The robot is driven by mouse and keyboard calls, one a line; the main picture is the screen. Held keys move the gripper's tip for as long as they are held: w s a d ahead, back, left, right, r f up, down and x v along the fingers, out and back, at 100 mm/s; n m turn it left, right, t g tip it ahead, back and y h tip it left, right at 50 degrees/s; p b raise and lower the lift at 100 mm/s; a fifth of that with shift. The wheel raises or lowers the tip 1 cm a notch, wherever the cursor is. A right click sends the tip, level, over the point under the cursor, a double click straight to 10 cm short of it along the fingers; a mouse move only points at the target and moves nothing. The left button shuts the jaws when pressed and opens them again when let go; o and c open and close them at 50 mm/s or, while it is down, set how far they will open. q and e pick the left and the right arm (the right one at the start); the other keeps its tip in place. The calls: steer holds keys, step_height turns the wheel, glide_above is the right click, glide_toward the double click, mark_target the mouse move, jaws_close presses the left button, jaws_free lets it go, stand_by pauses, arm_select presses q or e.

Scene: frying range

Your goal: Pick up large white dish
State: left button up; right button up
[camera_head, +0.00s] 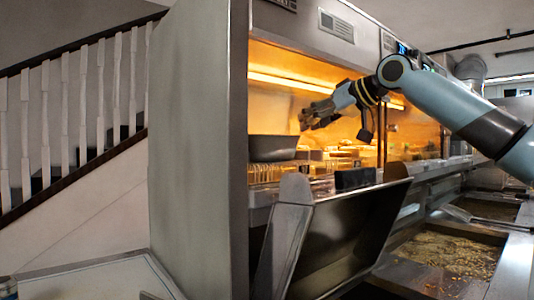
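I cannot make out a clearly white large dish. A deep grey dish or pan (273,148) stands in the lit bay of the range, partly cut off by the steel side panel. My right gripper (304,120) is in front of the lit bay, above and to the right of this dish and apart from it. It points left and slightly down. Nothing shows held in it, but its fingers are too small and dark to tell whether they are open. My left gripper is not in view.
A tall steel panel (198,150) closes off the bay's left side. Below the bay is a tilted steel trough (345,240). Fryer basins with yellowish food (445,253) lie at the right. A stair railing (80,95) stands at the left.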

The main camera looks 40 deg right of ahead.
mark_target(302, 141)
steer(key=x, duration=0.1)
steer(key=p+x, duration=0.1)
steer(key=x, duration=0.1)
steer(key=shift+w+a+r+p, duration=0.15)
steer(key=shift+w+r+p, duration=0.1)
steer(key=shift+p, duration=0.15)
steer(key=shift+w+f, duration=0.55)
steer(key=shift+w, duration=0.3)
steer(key=shift+w+f+p, duration=0.1)
steer(key=shift+w+p, duration=0.15)
steer(key=shift+p, duration=0.1)
steer(key=x, duration=0.1)
steer(key=p+x, duration=0.1)
steer(key=x, duration=0.2)
steer(key=shift+w+d+f+p, duration=0.2)
steer(key=shift+w+f+p, duration=0.05)
steer(key=shift+w+p, duration=0.1)
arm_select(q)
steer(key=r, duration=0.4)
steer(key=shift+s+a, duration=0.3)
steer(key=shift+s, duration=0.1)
arm_select(e)
steer(key=shift+s, duration=0.15)
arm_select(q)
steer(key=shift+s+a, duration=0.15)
arm_select(e)
jaws_close()
steer(key=shift+r, duration=0.1)
